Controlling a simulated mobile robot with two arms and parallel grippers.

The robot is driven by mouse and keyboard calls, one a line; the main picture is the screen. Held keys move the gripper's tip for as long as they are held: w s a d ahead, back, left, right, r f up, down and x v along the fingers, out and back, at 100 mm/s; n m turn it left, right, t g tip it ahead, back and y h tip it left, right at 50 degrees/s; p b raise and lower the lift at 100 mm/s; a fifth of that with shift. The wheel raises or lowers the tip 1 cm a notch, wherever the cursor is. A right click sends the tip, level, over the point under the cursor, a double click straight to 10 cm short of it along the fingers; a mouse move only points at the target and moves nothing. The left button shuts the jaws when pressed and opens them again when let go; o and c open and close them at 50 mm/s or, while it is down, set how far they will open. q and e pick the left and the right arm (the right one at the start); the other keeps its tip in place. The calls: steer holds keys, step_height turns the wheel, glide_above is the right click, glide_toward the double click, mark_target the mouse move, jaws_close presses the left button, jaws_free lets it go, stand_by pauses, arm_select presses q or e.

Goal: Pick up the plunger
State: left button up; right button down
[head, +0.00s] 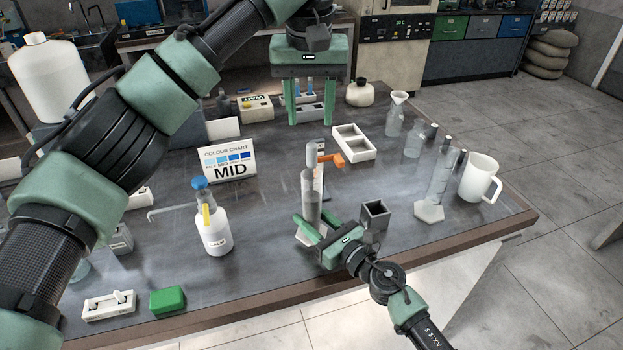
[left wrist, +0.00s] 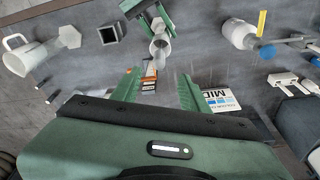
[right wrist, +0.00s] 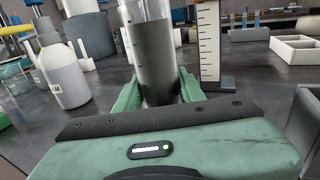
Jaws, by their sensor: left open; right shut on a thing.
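A clear cylinder (head: 311,200) with grey contents stands upright near the table's front. My right gripper (head: 314,228) is shut around its lower part, and the right wrist view shows the cylinder (right wrist: 155,55) between the fingers. A paler, narrower piece (head: 311,156) shows at its top; it may be the plunger, but I cannot tell for sure. My left gripper (head: 311,112) is open and empty, pointing down above and behind the cylinder. In the left wrist view the cylinder (left wrist: 160,47) lies beyond the open fingers (left wrist: 160,90).
A scale post (right wrist: 208,45) with an orange part (head: 332,158) stands close behind the cylinder. A white divided tray (head: 346,142), a grey square cup (head: 375,215), a measuring cylinder (head: 440,175) and a mug (head: 480,178) are to the right. A blue-capped bottle (head: 213,228) stands left.

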mark_target(311, 166)
arm_select(q)
steer(key=f, duration=0.3)
steer(key=w+f, duration=0.1)
steer(key=f, duration=0.7)
steer(key=shift+w+d, duration=0.1)
steer(key=shift+w, duration=0.2)
jaws_close()
stand_by(1.1)
